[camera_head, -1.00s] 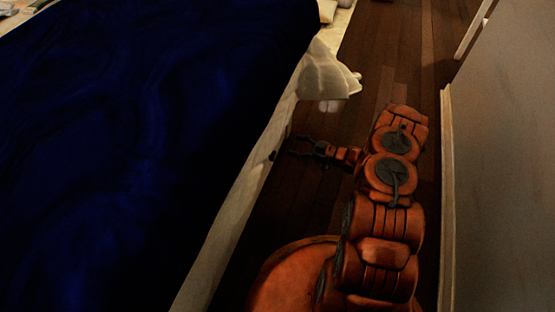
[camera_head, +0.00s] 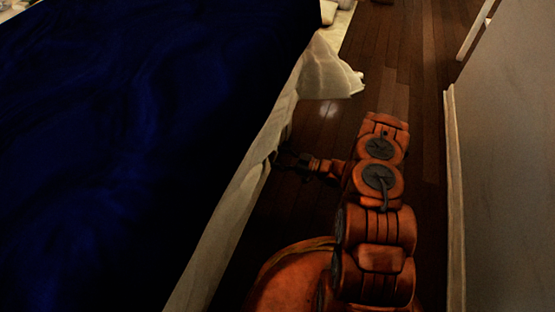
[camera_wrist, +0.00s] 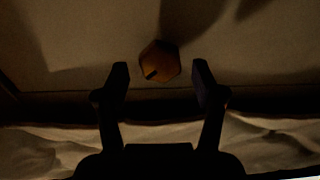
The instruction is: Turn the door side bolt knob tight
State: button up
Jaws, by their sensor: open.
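An orange-brown, many-sided bolt knob (camera_wrist: 160,61) shows in the wrist view on a pale flat panel, with a dark slot-like mark near its lower left edge. My gripper (camera_wrist: 161,78) is open, with one dark finger on each side below the knob. The knob appears centred between the fingertips and beyond them, and I see no contact. In the head view my gripper (camera_head: 283,157) points left at the side of the bed, low beside the white sheet. The knob is not visible in the head view.
The bed (camera_head: 130,150) with a dark blue cover fills the left. Its white sheet (camera_head: 328,70) hangs over the edge near my arm. A pale wall or panel (camera_head: 510,150) stands close on the right. A strip of dark wooden floor (camera_head: 400,60) is clear ahead.

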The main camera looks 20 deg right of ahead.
jog(key=shift+w+a, duration=0.15)
jog(key=shift+a, duration=0.15)
jog(key=shift+c, duration=0.4)
jog(key=c, duration=1)
jog(key=shift+c, duration=0.2)
jog(key=shift+r+m+p, duration=0.1)
jog(key=shift+m+p, duration=0.2)
jog(key=shift+p, duration=0.2)
